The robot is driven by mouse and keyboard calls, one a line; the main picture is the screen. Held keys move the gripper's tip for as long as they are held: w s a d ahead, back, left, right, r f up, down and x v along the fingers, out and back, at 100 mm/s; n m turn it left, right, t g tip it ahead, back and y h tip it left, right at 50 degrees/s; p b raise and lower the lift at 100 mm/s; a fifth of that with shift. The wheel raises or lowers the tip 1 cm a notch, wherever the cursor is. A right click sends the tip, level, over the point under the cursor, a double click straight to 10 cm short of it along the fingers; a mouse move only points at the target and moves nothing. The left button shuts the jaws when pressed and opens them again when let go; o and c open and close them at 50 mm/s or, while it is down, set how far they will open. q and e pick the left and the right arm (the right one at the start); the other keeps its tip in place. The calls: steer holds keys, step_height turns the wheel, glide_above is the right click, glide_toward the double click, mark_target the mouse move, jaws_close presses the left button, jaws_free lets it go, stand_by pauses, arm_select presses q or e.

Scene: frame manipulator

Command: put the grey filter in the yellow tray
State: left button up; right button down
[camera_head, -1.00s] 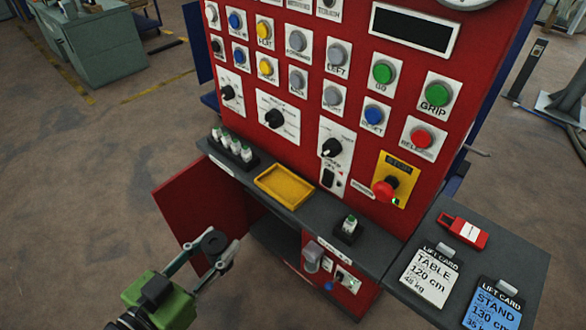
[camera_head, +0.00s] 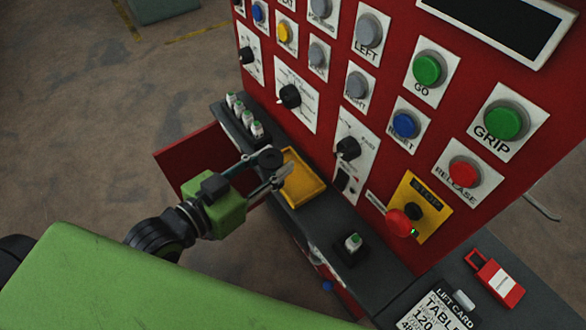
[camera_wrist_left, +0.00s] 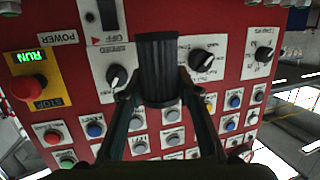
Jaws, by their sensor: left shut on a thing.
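The yellow tray (camera_head: 308,187) lies on the dark ledge of the red panel in the head view, and its floor looks empty where it shows. My left gripper (camera_head: 276,170) is shut on the grey filter (camera_head: 269,158), a dark cylinder. The fingertips overlap the tray's left edge in the picture; the height above it is unclear. In the left wrist view the ribbed filter (camera_wrist_left: 158,70) stands between the two fingers of the left gripper (camera_wrist_left: 155,88). The tray does not show there. My right gripper is not in view.
A dark rack (camera_head: 243,125) of small white bottles stands on the ledge behind the tray. A single bottle in a holder (camera_head: 352,247) stands nearer. The red panel (camera_head: 330,110) with buttons and knobs rises beside the tray. A red door (camera_head: 190,160) stands open at left.

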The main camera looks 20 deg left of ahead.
arm_select(q)
steer(key=w+f, duration=0.2)
steer(key=w, duration=0.1)
steer(key=w+f+p, duration=0.1)
steer(key=w+f, duration=0.2)
steer(key=w+d+f, duration=0.1)
steer(key=w+f, duration=0.1)
steer(key=w, duration=0.1)
steer(key=shift+w+d+f, duration=0.1)
steer(key=shift+w+f, duration=0.05)
steer(key=shift+f, duration=0.15)
steer(key=shift+w+f, duration=0.15)
steer(key=shift+f, duration=1.6)
steer(key=shift+f, duration=0.15)
steer(key=o, duration=1.1)
steer(key=v, duration=1.2)
